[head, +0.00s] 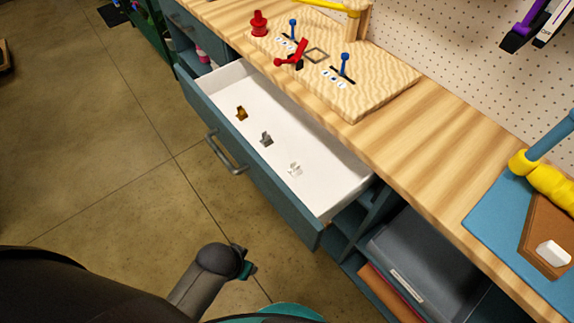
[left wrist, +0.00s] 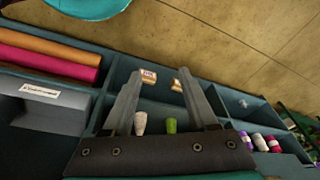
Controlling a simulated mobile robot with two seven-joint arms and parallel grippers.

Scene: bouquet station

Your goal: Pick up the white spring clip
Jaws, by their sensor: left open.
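The white spring clip (head: 295,169) lies in the open white drawer (head: 335,180), towards its near right end. A grey clip (head: 266,139) and a brown-gold clip (head: 241,113) lie further back in the same drawer, in a row with it. My left gripper (left wrist: 160,74) is open in the left wrist view, with nothing between its fingers. It faces shelf compartments there, and the white clip is not visible in that view. My right gripper is not in view.
The drawer's teal front has a grey handle (head: 226,152). A wooden counter (head: 425,132) runs above, bearing a wooden board (head: 376,92) with red and blue parts. A grey bin (head: 425,262) sits on a shelf below. The floor before the drawer is clear.

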